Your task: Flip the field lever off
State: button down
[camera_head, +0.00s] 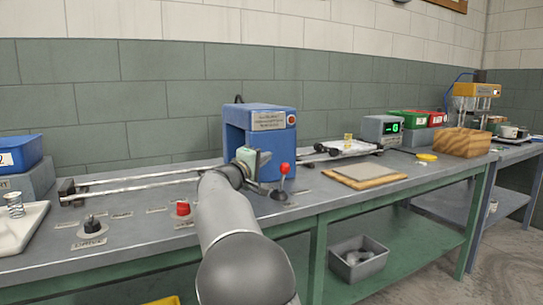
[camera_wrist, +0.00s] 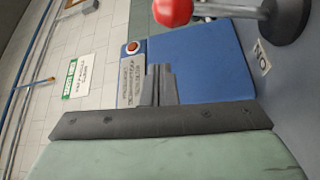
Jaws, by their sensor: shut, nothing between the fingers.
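The lever has a red ball knob (camera_head: 285,168) on a thin stem and a dark base. It stands on the bench in front of the blue machine (camera_head: 258,118). In the wrist view the red knob (camera_wrist: 172,11) and grey stem are at the top, with an ON label (camera_wrist: 262,56) beside the dark base (camera_wrist: 285,18). I cannot tell which way the lever tilts. My gripper (camera_wrist: 158,84) is shut and empty, apart from the knob in the wrist view. In the head view my pale green hand (camera_head: 252,158) is just left of the knob; its fingertips are not clear.
A red button (camera_head: 183,208) and a black knob (camera_head: 93,224) sit on the bench to the left. Rails (camera_head: 135,181) run left of the blue machine. A framed mat (camera_head: 363,174) lies to the right. The machine face is close to my fingers.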

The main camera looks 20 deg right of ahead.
jog(key=f+v, duration=0.1)
jog(key=v, duration=0.8)
jog(key=shift+w+f+p, duration=0.2)
jog(key=shift+w+p, duration=0.05)
jog(key=shift+p, duration=0.05)
jog(key=s+d+m+g+y+p, duration=0.1)
jog(key=s+d+g+y+p, duration=0.25)
jog(key=s+p, duration=0.55)
jog(key=s+d+m+g+y+p, duration=0.25)
jog(key=s+g+p, duration=0.25)
jog(key=s+p, duration=0.45)
jog(key=s+a+r+g+y+p, duration=0.1)
jog(key=s+a+y+p, duration=0.2)
jog(key=s, duration=0.4)
jog(key=s+a+r+m+y+p, duration=0.1)
jog(key=s+a+r+y+p, duration=0.1)
jog(key=s+a+p, duration=0.3)
jog(key=s+a+r+g+y+p, duration=0.1)
jog(key=s+a+y+p, duration=0.3)
jog(key=s+p, duration=0.3)
jog(key=s, duration=0.4)
jog(key=shift+r+g+y+p, duration=0.3)
jog(key=shift+r+g, duration=0.05)
jog(key=shift+a, duration=0.2)
